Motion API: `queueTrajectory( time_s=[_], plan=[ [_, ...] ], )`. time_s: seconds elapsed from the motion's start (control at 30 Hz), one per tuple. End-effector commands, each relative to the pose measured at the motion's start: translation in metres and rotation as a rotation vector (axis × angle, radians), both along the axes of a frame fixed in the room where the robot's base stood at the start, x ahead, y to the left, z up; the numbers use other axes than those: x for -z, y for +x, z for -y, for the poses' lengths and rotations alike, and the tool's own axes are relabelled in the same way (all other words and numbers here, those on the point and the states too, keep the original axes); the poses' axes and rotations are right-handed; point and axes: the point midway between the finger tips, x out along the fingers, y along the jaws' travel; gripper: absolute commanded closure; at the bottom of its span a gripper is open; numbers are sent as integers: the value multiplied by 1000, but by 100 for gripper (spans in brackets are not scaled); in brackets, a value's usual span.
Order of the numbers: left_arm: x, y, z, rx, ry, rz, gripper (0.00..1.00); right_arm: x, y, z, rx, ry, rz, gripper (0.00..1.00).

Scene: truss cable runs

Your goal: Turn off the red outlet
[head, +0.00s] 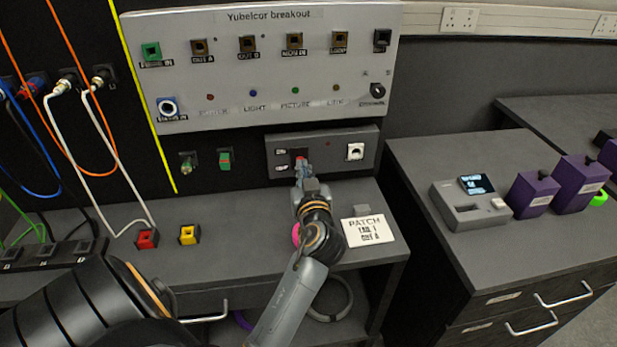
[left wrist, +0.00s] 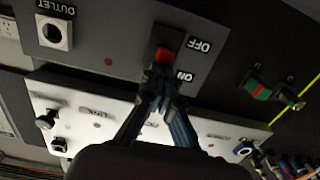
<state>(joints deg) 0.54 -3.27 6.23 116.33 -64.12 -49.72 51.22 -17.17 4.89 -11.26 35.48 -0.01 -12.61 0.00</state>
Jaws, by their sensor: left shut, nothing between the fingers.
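The grey outlet panel (head: 322,138) is on the wall below the big breakout panel. It carries a white socket (head: 355,151) at the right and a black switch with a red part (head: 299,153) at the left. My left gripper (head: 303,169) is shut and empty, its tips at the switch and covering part of it. In the left wrist view, upside down, the red rocker (left wrist: 166,54) sits between the OFF and ON markings, and the closed fingertips (left wrist: 161,78) are at its ON side. Contact cannot be told. My right gripper is out of view.
The breakout panel (head: 270,75) with sockets and a knob (head: 377,90) is just above. A PATCH card (head: 367,231) lies on the bench. Red (head: 147,239) and yellow (head: 189,235) connectors are at left, near hanging cables. A grey device (head: 470,207) stands on the right bench.

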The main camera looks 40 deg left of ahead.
Motion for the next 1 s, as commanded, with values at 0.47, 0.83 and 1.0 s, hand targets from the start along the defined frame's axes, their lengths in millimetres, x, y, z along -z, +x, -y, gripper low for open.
queueTrajectory(
  time_s=[0.47, 0.83, 1.0],
  plan=[
    [-7, 0, 0, -2, -1, 3, 100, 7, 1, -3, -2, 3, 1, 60],
    [-75, 0, 1, 0, -2, 5, 100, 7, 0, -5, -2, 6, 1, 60],
    [-93, 0, 0, -2, -1, 1, 100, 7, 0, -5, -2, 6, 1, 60]
  ],
)
